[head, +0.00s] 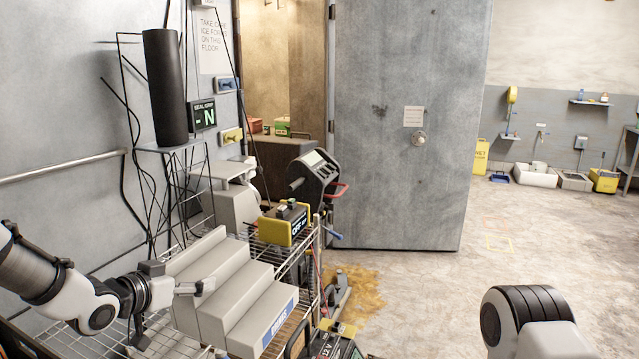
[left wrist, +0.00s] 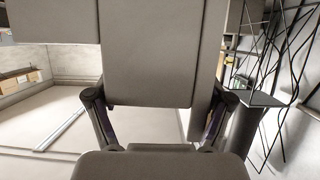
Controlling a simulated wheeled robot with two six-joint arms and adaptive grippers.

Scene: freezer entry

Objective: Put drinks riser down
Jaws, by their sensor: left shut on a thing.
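The drinks riser (head: 232,285) is a pale grey stepped block with a blue label on its front edge. It is upright, at the top of the wire rack in the head view; I cannot tell whether it rests on the wires. My left gripper (head: 204,287) comes in from the left and is shut on the riser's left side. In the left wrist view the riser (left wrist: 150,50) fills the middle, between the two fingers (left wrist: 161,112). Of my right arm only a link shows at the lower right of the head view; its gripper is out of view.
The wire rack (head: 182,345) stands along the left wall. A yellow and black box (head: 283,226) sits behind the riser. A tall black cylinder (head: 165,88) on a thin wire stand (head: 172,190) rises behind left. The grey door (head: 405,120) stands beyond. Floor on the right is clear.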

